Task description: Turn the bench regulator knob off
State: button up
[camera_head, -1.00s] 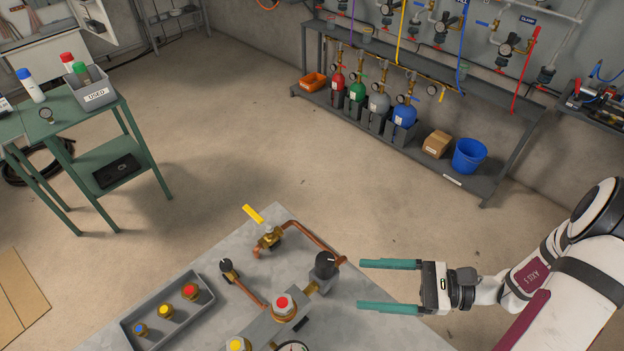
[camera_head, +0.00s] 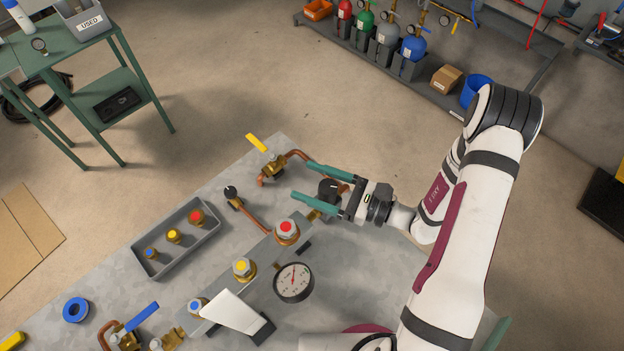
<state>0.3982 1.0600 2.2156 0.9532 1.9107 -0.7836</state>
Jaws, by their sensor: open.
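A large black knob (camera_head: 330,188) stands on the brass and copper pipework of the grey bench (camera_head: 345,282), which I take to be the regulator knob. My gripper (camera_head: 302,180) is open, with its two green fingers reaching left. In this view the knob lies between the fingers, close to the palm. I cannot tell whether the fingers touch it or are level with it. A smaller black knob (camera_head: 231,192) is farther left on the pipework. A round pressure gauge (camera_head: 293,282) is on the bench in front.
A yellow-handled valve (camera_head: 270,168) is just beyond my fingertips. Red-, yellow- and blue-topped fittings (camera_head: 286,231) line the manifold. A grey tray (camera_head: 154,262) with fittings, a white angled plate (camera_head: 234,312) and a blue-handled valve (camera_head: 128,330) are to the left and front.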

aim_at(321, 195)
jog(key=shift+a, duration=0.1)
grip_shut()
dwell(0.4)
jog(key=shift+g, duration=0.3)
jog(key=s+n+g, duration=0.1)
jog(key=n+g, duration=0.2)
jog(key=g, duration=0.2)
jog(key=s+n+g, duration=0.1)
jog(key=n+g, duration=0.3)
jog(key=g, duration=0.1)
jog(key=s+n+g+h, duration=0.1)
jog(key=n+g, duration=0.2)
jog(key=g, duration=0.2)
jog(key=shift+n+g, duration=0.3)
jog(key=shift+n, duration=0.1)
jog(key=shift+s+d+n+g+h, duration=0.2)
jog(key=shift+n+g+h, duration=0.55)
jog(key=shift+g, duration=0.2)
jog(key=shift+s+d+n+g+h, duration=0.15)
jog(key=shift+d+n+g+h, duration=0.05)
jog(key=shift+n+g+h, duration=0.65)
